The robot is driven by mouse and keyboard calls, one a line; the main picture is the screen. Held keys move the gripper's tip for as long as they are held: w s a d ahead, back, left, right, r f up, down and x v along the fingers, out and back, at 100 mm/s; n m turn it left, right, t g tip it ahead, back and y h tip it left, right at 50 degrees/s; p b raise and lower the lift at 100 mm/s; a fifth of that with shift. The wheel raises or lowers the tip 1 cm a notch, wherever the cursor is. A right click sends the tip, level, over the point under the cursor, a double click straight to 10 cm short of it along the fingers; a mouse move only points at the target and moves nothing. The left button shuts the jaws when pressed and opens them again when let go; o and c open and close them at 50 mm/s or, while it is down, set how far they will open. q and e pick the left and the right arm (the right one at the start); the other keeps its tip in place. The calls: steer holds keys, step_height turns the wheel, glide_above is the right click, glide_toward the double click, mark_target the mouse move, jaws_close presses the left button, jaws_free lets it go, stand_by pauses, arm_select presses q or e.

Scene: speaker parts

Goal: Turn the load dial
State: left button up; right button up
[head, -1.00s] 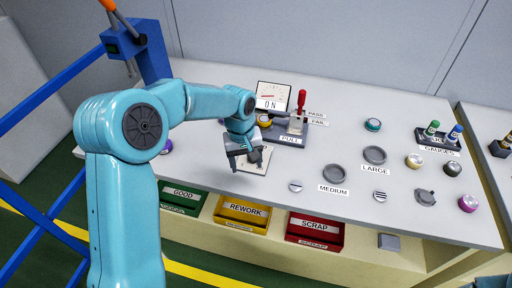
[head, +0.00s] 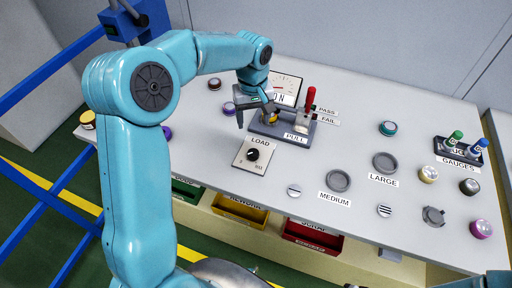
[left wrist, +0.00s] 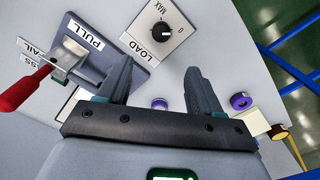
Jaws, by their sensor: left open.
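The load dial (head: 253,154) is a black knob on a white plate (head: 243,165) marked LOAD, near the front of the table. In the left wrist view the dial (left wrist: 162,31) shows beyond the fingertips, its plate marked MAX and 0. My left gripper (head: 255,119) is open and empty, above the table behind the dial plate and beside the test stand (head: 297,138). It does not touch the dial. My right gripper cannot be made out; only a bit of teal arm shows at the lower right.
MEDIUM (head: 338,180) and LARGE (head: 385,162) discs and a gauge rack (head: 461,150) are to the right. Bins (head: 240,207) sit below the front edge.

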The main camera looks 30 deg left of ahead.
mark_target(253, 152)
arm_select(q)
step_height(253, 152, down, 16)
steer(key=shift+s+a+r+p, duration=0.15)
steer(key=shift+r+p, duration=0.1)
steer(key=shift+p, duration=0.45)
steer(key=c, duration=1.1)
